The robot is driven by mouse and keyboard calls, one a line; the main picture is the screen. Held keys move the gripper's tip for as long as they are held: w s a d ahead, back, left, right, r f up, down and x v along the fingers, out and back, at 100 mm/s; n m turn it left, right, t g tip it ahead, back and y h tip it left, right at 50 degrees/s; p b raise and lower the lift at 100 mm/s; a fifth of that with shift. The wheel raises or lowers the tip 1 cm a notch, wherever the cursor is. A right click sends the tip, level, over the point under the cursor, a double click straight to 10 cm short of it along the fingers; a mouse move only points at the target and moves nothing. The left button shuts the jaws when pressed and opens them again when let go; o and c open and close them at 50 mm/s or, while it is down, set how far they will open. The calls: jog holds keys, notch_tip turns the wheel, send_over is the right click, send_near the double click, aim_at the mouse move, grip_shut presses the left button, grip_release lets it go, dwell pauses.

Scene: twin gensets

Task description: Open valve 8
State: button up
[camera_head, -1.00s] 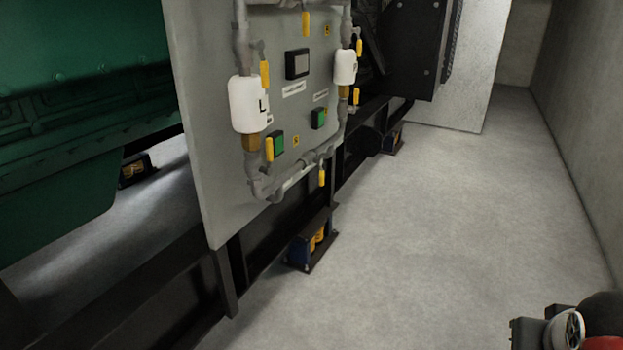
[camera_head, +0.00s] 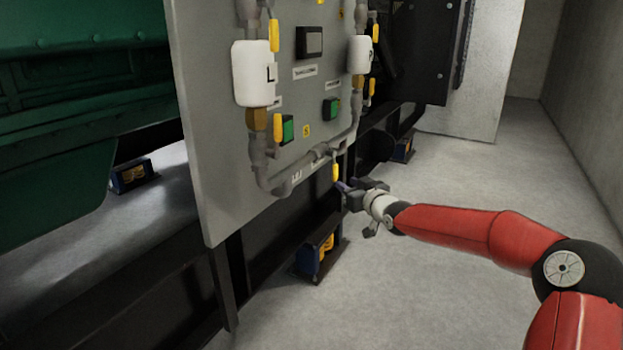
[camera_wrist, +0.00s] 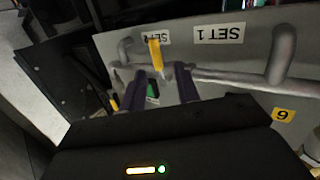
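A grey panel (camera_head: 215,130) carries grey pipes and several yellow valve handles. A yellow lever handle (camera_head: 335,172) hangs from the bottom pipe; no legible number 8 shows, so I cannot confirm it is valve 8. My gripper (camera_head: 345,188) is just right of and below this handle. In the wrist view, which sees the panel labels upside down, the same yellow handle (camera_wrist: 156,57) lies beyond and roughly between the two dark fingertips. My gripper (camera_wrist: 160,82) is open there, fingers apart and holding nothing; contact with the handle cannot be told.
White bottles (camera_head: 253,75) and green buttons (camera_head: 287,130) sit on the panel above. A black frame rail (camera_head: 255,235) with a blue-and-yellow mount (camera_head: 313,255) runs below. A green genset (camera_head: 80,120) stands left. The floor (camera_head: 470,160) right of the panel is clear.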

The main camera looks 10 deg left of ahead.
aim_at(336, 172)
jog(key=shift+t+y, duration=0.3)
jog(key=shift+t, duration=0.1)
jog(key=shift+w+d+x, duration=0.1)
jog(key=shift+d+x, duration=0.05)
jog(key=shift+x, duration=2.15)
jog(key=shift+w+d+x, duration=0.15)
jog(key=shift+d+x, duration=0.05)
jog(key=shift+x, duration=2.15)
jog(key=shift+c, duration=0.4)
grip_shut()
